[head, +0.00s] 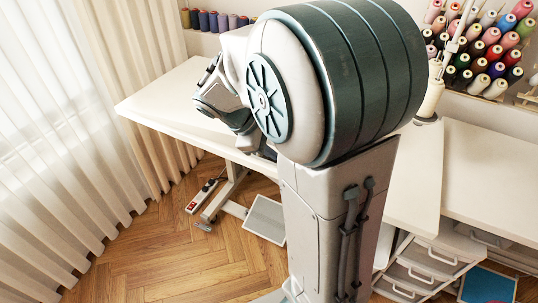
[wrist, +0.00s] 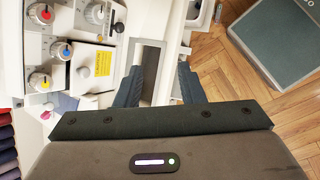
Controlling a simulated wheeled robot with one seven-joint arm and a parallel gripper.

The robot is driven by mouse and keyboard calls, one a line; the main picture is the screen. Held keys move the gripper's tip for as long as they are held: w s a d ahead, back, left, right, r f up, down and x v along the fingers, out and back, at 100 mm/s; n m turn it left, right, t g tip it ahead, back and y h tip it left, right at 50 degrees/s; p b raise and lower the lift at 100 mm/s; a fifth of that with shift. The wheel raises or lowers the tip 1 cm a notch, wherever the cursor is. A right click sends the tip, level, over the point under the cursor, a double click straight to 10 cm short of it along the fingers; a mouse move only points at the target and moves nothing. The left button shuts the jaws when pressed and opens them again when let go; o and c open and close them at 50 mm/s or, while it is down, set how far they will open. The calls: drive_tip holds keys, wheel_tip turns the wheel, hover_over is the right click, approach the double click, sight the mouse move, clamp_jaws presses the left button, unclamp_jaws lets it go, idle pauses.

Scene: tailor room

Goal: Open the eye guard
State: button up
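The wrist view shows a white sewing machine (wrist: 65,25) on the left, with several tension knobs and a yellow label (wrist: 103,62). I cannot clearly pick out the eye guard in either view. My gripper (wrist: 158,70) is open, its two dark fingers apart beside the machine. Nothing is visibly held. A grey rectangular surface (wrist: 149,55) with a pale border shows between and beyond the fingers; I cannot tell what it is. In the head view my arm covers the middle of the picture and hides the machine. The gripper's fingertips are not visible there.
A white table (head: 170,90) extends on both sides of my arm. A thread rack (head: 480,45) stands behind at the right, with white drawers (head: 430,265) below. A curtain (head: 60,130) hangs at the left. A power strip (head: 200,197) and a pedal (head: 266,218) lie on the wooden floor.

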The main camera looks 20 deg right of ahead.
drive_tip(key=s+a+r+m+t+y+p, duration=0.1)
drive_tip(key=s+a+r+m+y+p, duration=0.2)
drive_tip(key=s, duration=0.5)
drive_tip(key=shift+s+a+r+m+y, duration=0.3)
drive_tip(key=shift+a+r+m+y, duration=0.3)
drive_tip(key=shift+a+m+y, duration=0.7)
drive_tip(key=shift+d, duration=0.15)
